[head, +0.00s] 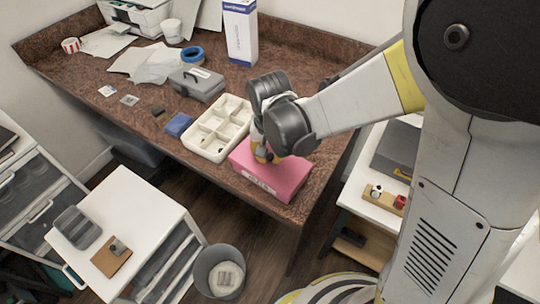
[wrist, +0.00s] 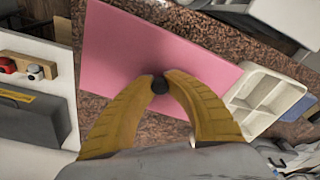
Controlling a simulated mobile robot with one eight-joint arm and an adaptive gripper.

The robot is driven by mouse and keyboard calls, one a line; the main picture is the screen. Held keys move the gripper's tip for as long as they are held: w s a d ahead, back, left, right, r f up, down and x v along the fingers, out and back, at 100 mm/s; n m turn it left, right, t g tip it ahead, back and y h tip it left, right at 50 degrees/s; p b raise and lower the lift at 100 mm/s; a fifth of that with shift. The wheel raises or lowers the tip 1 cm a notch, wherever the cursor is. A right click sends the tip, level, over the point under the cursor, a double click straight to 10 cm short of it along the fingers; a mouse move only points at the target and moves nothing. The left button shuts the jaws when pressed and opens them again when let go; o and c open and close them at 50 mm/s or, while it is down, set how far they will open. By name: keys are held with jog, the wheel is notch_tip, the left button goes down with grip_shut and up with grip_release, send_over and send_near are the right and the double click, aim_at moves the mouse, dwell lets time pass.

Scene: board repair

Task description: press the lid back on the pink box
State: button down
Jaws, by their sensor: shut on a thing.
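The pink box (head: 272,187) stands near the front edge of the brown worktop, with a pale label on its front. Its pink lid (wrist: 130,48) fills the middle of the wrist view and has a small dark knob (wrist: 160,85). My gripper (wrist: 159,82) has its two yellow fingers closed on the knob from both sides. In the head view my gripper (head: 264,156) is over the top of the box and hides part of the lid. I cannot tell whether the lid is fully seated or sits slightly raised.
A white compartment tray (head: 219,128) stands close beside the box on the left. A blue block (head: 178,124), a grey case (head: 197,84) and a tall white-blue carton (head: 240,32) are farther off. A side table (head: 372,198) with a dark case is at right.

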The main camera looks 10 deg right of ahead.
jog(key=shift+f+b, duration=0.75)
jog(key=shift+f, duration=0.15)
jog(key=c, duration=0.8)
grip_release()
jog(key=shift+c, duration=0.2)
jog(key=shift+r, duration=0.1)
jog(key=shift+r+p, duration=2.65)
jog(key=shift+r, duration=0.85)
jog(key=shift+d, duration=0.1)
jog(key=s+d+r+n+t+b, duration=0.1)
jog(key=s+d+r+t+b, duration=0.3)
jog(key=s+d+r, duration=0.5)
jog(key=s+d+t, duration=0.1)
jog(key=d, duration=0.3)
jog(key=shift+s+d+r+n+t+b, duration=0.15)
jog(key=shift+s+n+t+b, duration=0.15)
jog(key=shift+s+b, duration=0.1)
